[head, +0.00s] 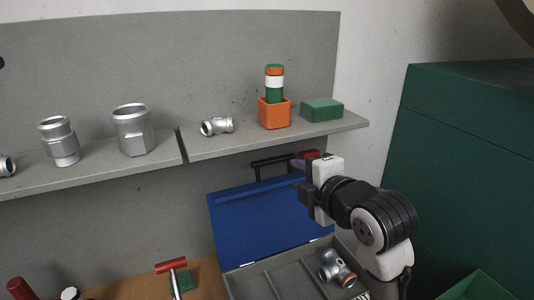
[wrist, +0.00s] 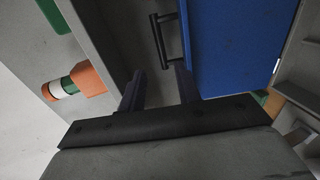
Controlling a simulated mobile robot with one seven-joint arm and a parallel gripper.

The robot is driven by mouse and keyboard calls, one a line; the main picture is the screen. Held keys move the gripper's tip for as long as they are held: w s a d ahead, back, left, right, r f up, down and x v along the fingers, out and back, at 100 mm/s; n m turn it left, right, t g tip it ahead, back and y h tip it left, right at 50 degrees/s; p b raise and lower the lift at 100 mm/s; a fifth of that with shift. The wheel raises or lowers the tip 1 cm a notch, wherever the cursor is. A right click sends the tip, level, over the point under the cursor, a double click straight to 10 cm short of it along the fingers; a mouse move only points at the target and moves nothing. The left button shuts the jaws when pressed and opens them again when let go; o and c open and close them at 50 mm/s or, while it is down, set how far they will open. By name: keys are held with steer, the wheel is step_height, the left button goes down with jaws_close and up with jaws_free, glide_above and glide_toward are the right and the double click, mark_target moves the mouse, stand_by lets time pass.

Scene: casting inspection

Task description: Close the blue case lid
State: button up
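The blue case lid (head: 270,218) stands raised, tilted back from the open case (head: 238,288). Its black handle (head: 262,167) is on the lid's upper edge. In the wrist view the lid (wrist: 230,45) fills the upper right, with the handle (wrist: 157,42) left of its edge. My gripper (head: 303,178) is at the lid's upper right corner. In the wrist view my gripper (wrist: 159,78) has its two fingers apart, with nothing seen between them. The fingertips are near the handle and lid edge; I cannot tell whether they touch.
A metal fitting (head: 337,268) lies in the case's right compartment. A grey shelf (head: 350,122) above holds an orange box (head: 275,116), a green block (head: 322,110) and several fittings. A red-handled tool (head: 171,266) lies left of the case. A green cabinet (head: 465,170) stands right.

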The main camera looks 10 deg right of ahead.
mark_target(275, 162)
steer(key=p+x, duration=0.4)
steer(key=x, duration=0.8)
steer(key=shift+w, duration=0.2)
steer(key=shift+w+a+f+p, duration=0.2)
steer(key=shift+w+f+p, duration=0.1)
steer(key=shift+w, duration=0.25)
jaws_close()
